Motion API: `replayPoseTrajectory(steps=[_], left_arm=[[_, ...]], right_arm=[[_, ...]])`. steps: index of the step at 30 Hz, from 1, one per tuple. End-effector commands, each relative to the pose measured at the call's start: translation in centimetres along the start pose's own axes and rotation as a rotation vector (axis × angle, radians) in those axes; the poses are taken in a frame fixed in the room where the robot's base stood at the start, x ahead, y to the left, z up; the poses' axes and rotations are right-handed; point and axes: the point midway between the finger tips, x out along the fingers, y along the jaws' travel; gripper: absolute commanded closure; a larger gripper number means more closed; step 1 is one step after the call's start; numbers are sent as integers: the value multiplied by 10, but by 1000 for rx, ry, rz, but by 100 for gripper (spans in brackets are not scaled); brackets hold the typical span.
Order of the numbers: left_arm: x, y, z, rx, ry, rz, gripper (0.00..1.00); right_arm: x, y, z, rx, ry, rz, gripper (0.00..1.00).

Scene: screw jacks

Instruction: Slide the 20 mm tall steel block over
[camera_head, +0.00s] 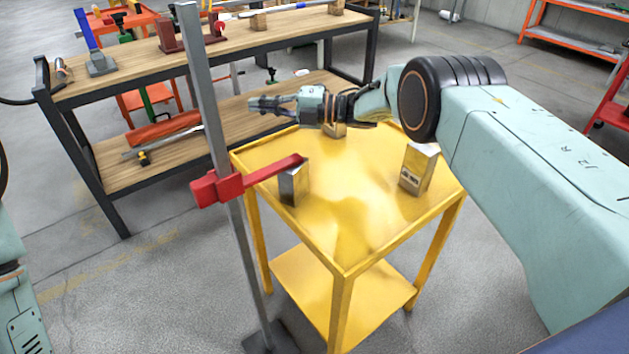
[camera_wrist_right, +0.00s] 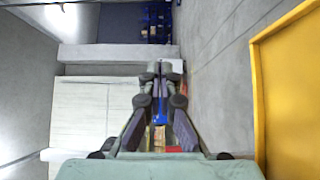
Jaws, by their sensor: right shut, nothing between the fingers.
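Three metal blocks stand on the yellow table (camera_head: 350,258). One block (camera_head: 294,186) is at the left edge, just below the tip of the red arm. A taller-looking block (camera_head: 418,170) with a dark, unreadable marking is at the right. A third block (camera_head: 334,129) is at the back, partly hidden by my right gripper. I cannot tell which is 20 mm tall. My right gripper (camera_head: 260,104) is shut and empty, pointing left above the table's back-left corner. Its fingers also show in the right wrist view (camera_wrist_right: 160,82). My left gripper is out of view.
A grey post (camera_head: 207,90) with a red clamp arm (camera_head: 245,182) stands at the table's left, the arm reaching over its edge. A wooden workbench (camera_head: 130,75) with tools is behind. The table's middle and front are clear. The yellow edge shows in the right wrist view (camera_wrist_right: 262,100).

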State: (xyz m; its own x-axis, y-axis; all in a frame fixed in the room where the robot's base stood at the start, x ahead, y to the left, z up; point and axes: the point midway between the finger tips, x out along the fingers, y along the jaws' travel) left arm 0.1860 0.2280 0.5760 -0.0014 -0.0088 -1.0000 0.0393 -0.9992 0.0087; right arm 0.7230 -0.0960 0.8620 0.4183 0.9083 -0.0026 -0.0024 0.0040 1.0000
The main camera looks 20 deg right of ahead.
Motion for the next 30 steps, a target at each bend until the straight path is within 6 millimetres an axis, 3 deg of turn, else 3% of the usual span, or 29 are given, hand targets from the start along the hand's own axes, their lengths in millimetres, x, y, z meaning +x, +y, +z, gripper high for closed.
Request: replayPoseTrajectory(steps=[17,30], left_arm=[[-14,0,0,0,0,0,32],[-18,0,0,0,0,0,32]], right_arm=[[-37,0,-33,6,-2,1,100],[-76,0,-70,6,-3,1,100]])
